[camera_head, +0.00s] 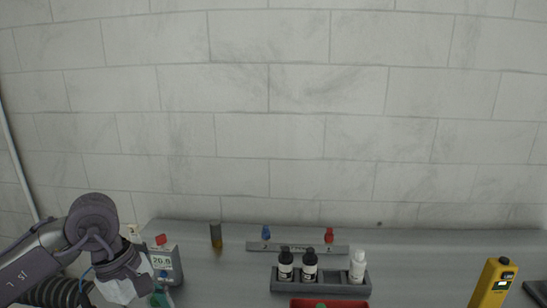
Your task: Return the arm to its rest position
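My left arm comes in from the left edge, its dark grey wrist bent downward at the lower left. My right arm and gripper are not in view.
A dark rack (343,288) holds two black-capped bottles and one white bottle (357,266). A red tray (345,303) is in front. A yellow handheld device (490,285) stands at right. A tiled wall closes the back.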

